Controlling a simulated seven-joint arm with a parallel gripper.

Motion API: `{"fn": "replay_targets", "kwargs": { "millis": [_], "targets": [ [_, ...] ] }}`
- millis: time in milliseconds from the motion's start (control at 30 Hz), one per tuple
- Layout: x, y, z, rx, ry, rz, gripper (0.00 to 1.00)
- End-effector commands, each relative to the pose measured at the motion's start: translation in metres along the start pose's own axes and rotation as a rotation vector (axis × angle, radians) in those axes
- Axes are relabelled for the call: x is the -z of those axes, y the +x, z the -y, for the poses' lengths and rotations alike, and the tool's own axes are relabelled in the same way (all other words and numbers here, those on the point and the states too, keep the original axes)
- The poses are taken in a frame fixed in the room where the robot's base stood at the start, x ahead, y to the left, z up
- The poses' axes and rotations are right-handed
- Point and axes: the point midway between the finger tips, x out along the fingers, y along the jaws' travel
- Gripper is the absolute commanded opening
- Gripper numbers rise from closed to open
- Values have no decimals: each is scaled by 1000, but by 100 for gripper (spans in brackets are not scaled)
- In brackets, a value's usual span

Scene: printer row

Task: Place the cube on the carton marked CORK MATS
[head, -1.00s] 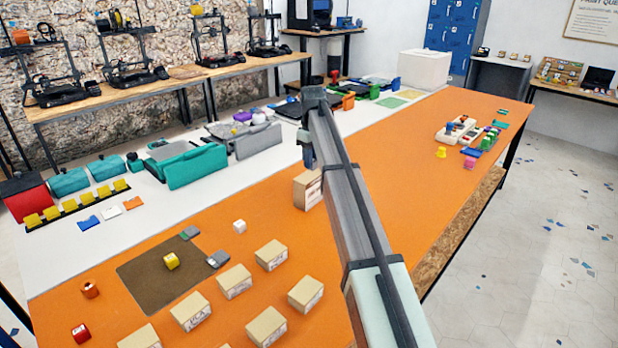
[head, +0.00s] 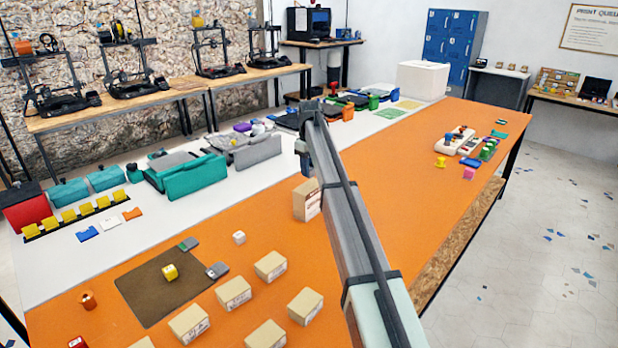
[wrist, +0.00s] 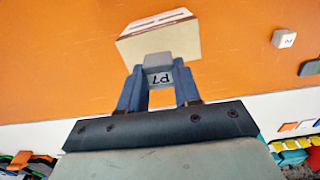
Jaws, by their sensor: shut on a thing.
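My gripper (wrist: 160,68) is shut on a grey cube (wrist: 159,62), held between its two blue fingers in the wrist view. Dark characters show on the cube's near face. A tan carton (wrist: 158,41) with a pale label lies just beyond the cube in that view; I cannot tell whether they touch. In the head view my gripper (head: 305,165) hangs just above and behind this same carton (head: 303,203), and the held cube cannot be made out. Other cartons, such as one (head: 271,265), stand at the front. No carton's label is readable.
A white cube (head: 239,237) stands alone on the orange table. Teal and grey bins (head: 190,170) line the white strip behind. The orange surface right of my arm is mostly clear.

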Motion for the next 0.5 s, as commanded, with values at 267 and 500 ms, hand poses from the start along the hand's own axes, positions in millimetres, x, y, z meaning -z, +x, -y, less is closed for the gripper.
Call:
{"fn": "replay_targets", "kwargs": {
  "millis": [267, 500],
  "targets": [
    [-1, 28, 0, 1, 0, 1, 4],
    [0, 39, 0, 0, 0, 0, 4]
  ]
}}
